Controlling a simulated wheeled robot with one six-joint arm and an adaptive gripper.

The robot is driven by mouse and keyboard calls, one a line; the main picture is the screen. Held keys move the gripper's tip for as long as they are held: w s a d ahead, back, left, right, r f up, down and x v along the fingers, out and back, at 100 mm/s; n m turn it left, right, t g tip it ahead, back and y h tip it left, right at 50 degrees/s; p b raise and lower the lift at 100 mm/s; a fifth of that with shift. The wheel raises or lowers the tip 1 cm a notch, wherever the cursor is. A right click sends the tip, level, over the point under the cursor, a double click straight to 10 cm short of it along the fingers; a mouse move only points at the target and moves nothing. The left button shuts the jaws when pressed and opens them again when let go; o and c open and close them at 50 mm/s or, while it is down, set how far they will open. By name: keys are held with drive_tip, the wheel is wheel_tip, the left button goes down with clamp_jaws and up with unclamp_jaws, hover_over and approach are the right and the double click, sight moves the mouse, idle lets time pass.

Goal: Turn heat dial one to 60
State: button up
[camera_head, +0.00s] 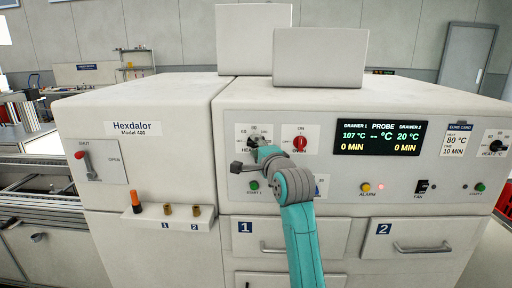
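Heat dial one (251,142) is a black knob on a white scale plate, on the left of the white oven's front panel. My teal and grey arm reaches up from the bottom, and my gripper (257,151) is at the dial and covers its lower part and most of its label. The fingers are too small and hidden to show whether they touch or grip the knob. The dial's pointer cannot be read. The display (378,137) reads 107 °C and 0 MIN for drawer 1, and 20 °C and 0 MIN for drawer 2.
A red dial (300,143) is just right of my gripper, with a green start button (254,185) below. Heat dial two (496,146) is at the far right beside a cure card (456,140) reading 80 °C, 10 min. Drawer handles (423,247) stick out below. A ledge (160,217) projects at left.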

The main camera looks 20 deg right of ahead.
drive_tip(key=shift+w, duration=0.35)
clamp_jaws()
